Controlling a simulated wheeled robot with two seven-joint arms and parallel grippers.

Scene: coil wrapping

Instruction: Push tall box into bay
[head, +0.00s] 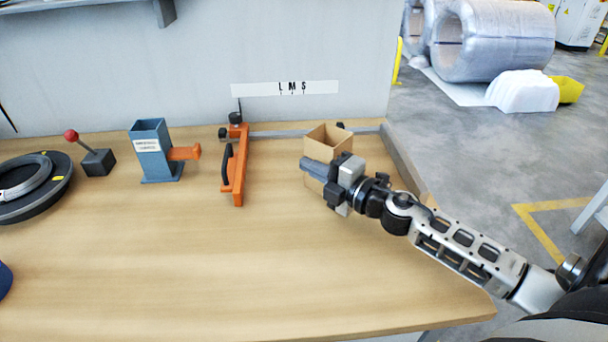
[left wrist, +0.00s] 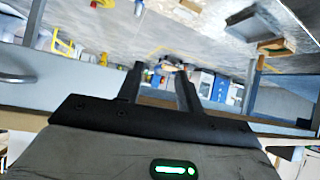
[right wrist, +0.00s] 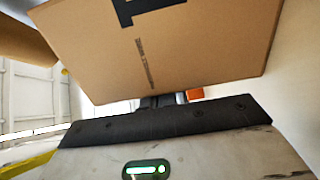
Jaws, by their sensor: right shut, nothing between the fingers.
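The tall box (head: 326,146) is an open-topped brown cardboard box near the back right of the bench. In the right wrist view its printed side (right wrist: 170,60) fills the top, just beyond my fingers. My right gripper (head: 310,169) is shut and empty in front of the box, hiding part of its lower side; I cannot tell whether they touch. An orange fence (head: 240,165) with a dark handle stands left of the box, and a grey rail (head: 285,134) runs behind, under an L M S label (head: 285,88). My left gripper (left wrist: 160,88) shows only in its wrist view, open and empty.
A blue holder (head: 152,152) with an orange arm, a red-knobbed lever (head: 97,160) and a wire coil on a black disc (head: 38,190) stand to the left. A grey rail (head: 405,160) lines the right edge. The bench's front middle is clear.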

